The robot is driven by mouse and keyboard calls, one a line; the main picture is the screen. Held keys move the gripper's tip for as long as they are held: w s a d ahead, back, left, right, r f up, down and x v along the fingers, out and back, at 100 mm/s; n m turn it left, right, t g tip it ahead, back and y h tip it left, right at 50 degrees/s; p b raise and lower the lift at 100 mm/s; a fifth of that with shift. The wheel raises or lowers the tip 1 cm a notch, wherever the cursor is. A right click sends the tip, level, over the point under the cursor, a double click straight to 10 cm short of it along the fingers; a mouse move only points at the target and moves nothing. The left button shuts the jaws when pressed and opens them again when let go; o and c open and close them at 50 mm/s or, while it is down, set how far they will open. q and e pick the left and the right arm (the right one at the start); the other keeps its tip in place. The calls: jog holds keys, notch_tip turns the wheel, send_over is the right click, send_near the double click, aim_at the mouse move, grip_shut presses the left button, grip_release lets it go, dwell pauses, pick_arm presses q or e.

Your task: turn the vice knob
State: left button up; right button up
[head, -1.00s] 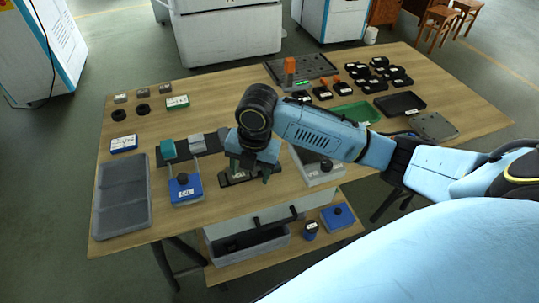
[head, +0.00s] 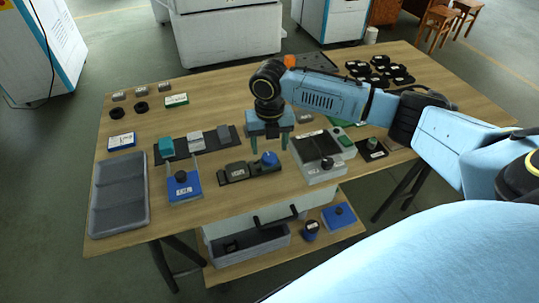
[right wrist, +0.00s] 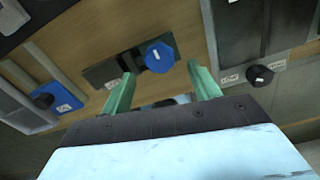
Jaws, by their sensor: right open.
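The vice is a dark, low block (head: 237,172) lying on the wooden table near its front edge, with a blue knob (head: 268,159) at its right end. The blue knob (right wrist: 159,57) has a white mark and shows in the right wrist view, ahead of and between the fingers. My right gripper (head: 270,158) points down over the knob end of the vice, with its green fingers apart and empty. In the right wrist view the two fingers (right wrist: 160,90) are spread wide. I cannot tell from the frames whether a finger touches the knob. My left gripper is not in view.
A blue-fronted device with a black knob (head: 183,185) stands left of the vice, and a grey device with a dark top (head: 319,150) stands to its right. A grey tray (head: 120,196) lies at the left. Below are a drawer handle and a shelf with a blue box (head: 338,216).

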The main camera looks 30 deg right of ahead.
aim_at(270, 157)
notch_tip(270, 157, down, 3)
jog(key=shift+r, duration=0.15)
jog(key=shift+f, duration=0.6)
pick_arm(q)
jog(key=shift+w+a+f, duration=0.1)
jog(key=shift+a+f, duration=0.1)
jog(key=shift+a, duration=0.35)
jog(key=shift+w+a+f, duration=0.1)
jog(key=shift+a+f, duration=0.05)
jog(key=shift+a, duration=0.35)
